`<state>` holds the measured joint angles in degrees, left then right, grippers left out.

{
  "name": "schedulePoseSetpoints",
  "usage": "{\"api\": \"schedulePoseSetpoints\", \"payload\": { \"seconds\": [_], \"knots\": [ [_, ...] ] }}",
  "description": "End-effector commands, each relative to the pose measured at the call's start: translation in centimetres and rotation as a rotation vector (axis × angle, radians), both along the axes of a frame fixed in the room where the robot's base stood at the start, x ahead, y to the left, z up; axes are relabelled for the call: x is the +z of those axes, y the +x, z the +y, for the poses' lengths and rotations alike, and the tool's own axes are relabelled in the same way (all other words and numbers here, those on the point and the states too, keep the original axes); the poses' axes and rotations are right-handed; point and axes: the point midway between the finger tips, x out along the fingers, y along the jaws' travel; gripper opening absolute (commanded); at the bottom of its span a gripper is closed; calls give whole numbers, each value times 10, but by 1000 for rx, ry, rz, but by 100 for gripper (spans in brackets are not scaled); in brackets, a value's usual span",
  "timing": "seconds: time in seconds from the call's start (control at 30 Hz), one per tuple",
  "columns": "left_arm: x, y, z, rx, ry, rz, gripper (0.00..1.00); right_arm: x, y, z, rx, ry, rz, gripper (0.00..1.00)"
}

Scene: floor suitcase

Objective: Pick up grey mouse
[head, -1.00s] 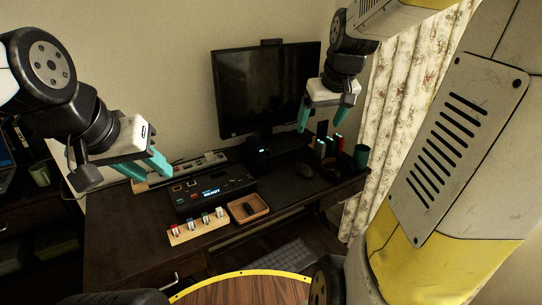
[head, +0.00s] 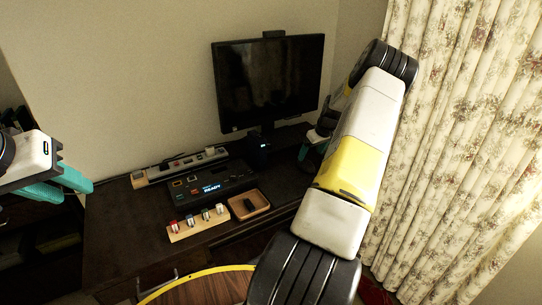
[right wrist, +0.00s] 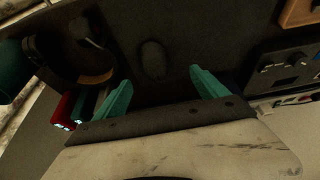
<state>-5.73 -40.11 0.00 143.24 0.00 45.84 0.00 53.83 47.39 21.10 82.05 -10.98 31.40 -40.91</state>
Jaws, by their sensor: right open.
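The grey mouse (right wrist: 153,58) shows in the right wrist view as a dark rounded shape on a dark mat. It lies ahead of my right gripper (right wrist: 158,86), roughly between the lines of its two teal fingers. That gripper is open and empty, its fingers wide apart. In the head view the mouse is hidden behind my right arm, and only a bit of the right gripper's teal finger (head: 304,150) shows. My left gripper (head: 70,185) is at the left edge, raised away from the desk, with its teal fingers apart and nothing between them.
In the right wrist view, a red block (right wrist: 62,110) and a dark green cup (right wrist: 12,72) stand left of the fingers. In the head view, the desk holds a monitor (head: 268,85), a control box (head: 205,183), a wooden tray (head: 236,208) and a block rack (head: 182,231). A curtain hangs right.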

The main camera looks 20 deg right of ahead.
Motion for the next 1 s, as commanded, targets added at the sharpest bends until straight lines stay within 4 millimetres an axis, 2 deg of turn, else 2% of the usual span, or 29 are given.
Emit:
{"api": "schedulePoseSetpoints", "payload": {
  "seconds": [0.1, 0.43, 0.7, 1.0],
  "knots": [
    [0, 0, 0, 0, 0, 0, 36, -13, -2, -9, -7, 4, -3, 83],
    [0, 0, 0, 0, 0, 0, 36, -46, 12, -11, -7, 4, -3, 83],
    [0, 0, 0, 0, 0, 0, 36, -80, 26, -14, -7, 4, -3, 83],
    [0, 0, 0, 0, 0, 0, 36, -84, 27, -14, -6, 3, -3, 83]
  ]
}}
